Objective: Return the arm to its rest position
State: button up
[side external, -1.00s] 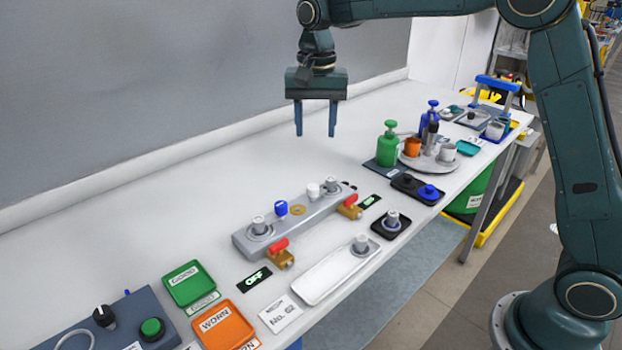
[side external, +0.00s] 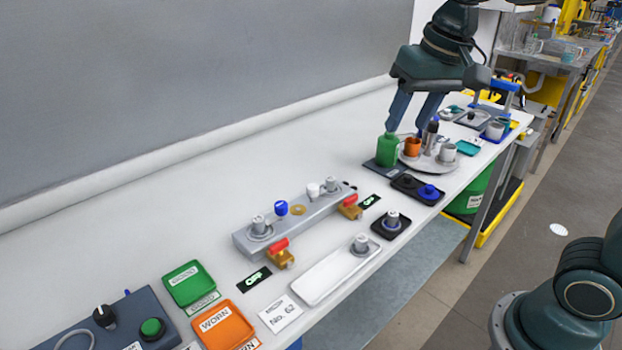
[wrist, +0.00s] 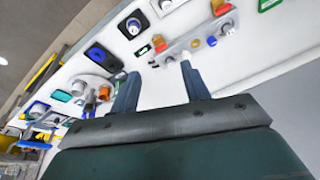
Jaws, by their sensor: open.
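My gripper (side external: 413,115) is open, with nothing between its two blue fingers.
A green bottle (side external: 388,149) and a round tray (side external: 425,166) with cups stand below my gripper. A white tray (side external: 325,283), a green bin (side external: 188,284), an orange bin (side external: 223,325) and a control box (side external: 85,325) lie nearer. The back bench strip (side external: 180,195) is clear.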

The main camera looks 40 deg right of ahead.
jog(key=s+d+f+n+t, duration=0.1)
jog(key=s+f+n, duration=0.3)
jog(key=s, duration=0.9)
jog(key=shift+s+f+t, duration=0.2)
jog(key=shift+f+t, duration=0.25)
jog(key=shift+t, duration=0.25)
jog(key=shift+o, duration=0.2)
jog(key=shift+d, duration=0.1)
